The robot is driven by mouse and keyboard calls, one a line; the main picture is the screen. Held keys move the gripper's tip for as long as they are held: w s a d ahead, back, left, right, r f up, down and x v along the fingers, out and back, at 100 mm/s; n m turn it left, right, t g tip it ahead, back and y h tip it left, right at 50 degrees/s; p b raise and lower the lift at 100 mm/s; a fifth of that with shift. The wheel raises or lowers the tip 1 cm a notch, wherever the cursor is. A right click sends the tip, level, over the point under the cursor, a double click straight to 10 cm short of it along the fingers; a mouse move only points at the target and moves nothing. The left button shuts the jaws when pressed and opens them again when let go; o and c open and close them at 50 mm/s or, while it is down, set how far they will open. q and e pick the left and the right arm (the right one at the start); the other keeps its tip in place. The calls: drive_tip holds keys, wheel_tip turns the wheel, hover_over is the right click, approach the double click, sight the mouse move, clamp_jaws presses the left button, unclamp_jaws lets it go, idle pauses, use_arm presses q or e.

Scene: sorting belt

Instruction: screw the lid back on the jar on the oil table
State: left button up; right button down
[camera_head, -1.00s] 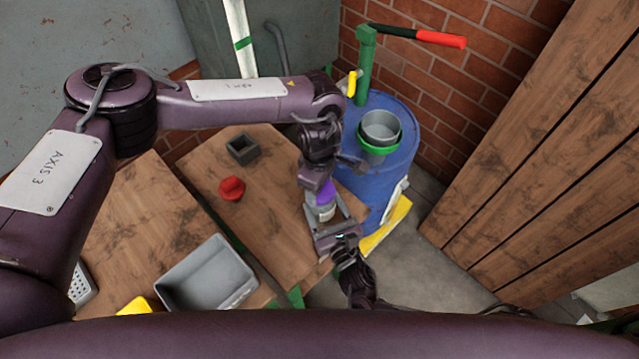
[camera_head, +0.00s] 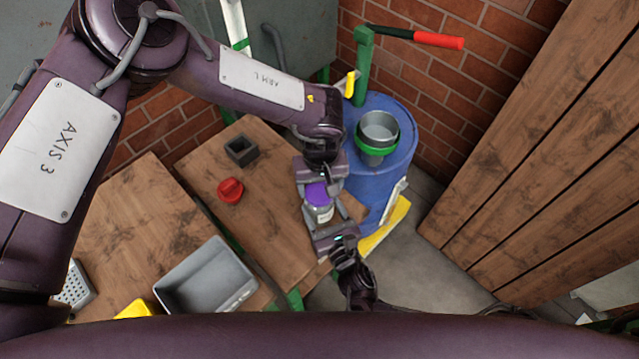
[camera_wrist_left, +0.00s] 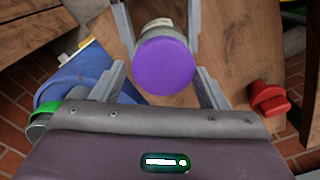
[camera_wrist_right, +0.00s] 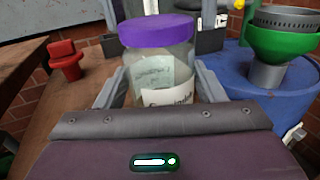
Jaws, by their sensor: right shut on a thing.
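A clear glass jar (camera_head: 320,212) with a pale label and a purple lid (camera_head: 317,194) stands near the right end of the oil table (camera_head: 262,215). The lid sits level on the jar's mouth; I cannot tell how tight it is. My right gripper (camera_head: 325,228) is shut on the jar body, one finger on each side, as the right wrist view shows with the jar (camera_wrist_right: 165,80). My left gripper (camera_head: 316,180) is at the far side of the jar, close to the lid. In the left wrist view its fingers are apart, with clear gaps beside the lid (camera_wrist_left: 165,65).
A red knob-like piece (camera_head: 230,190) and a dark square box (camera_head: 241,151) sit on the table to the left. A blue drum (camera_head: 378,185) with a green funnel (camera_head: 372,152) stands close on the right. A grey bin (camera_head: 207,278) is at the front left.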

use_arm(q)
drive_tip(key=shift+o, duration=1.1)
drive_tip(key=shift+a, duration=0.1)
drive_tip(key=shift+r, duration=2.25)
drive_tip(key=shift+o, duration=0.2)
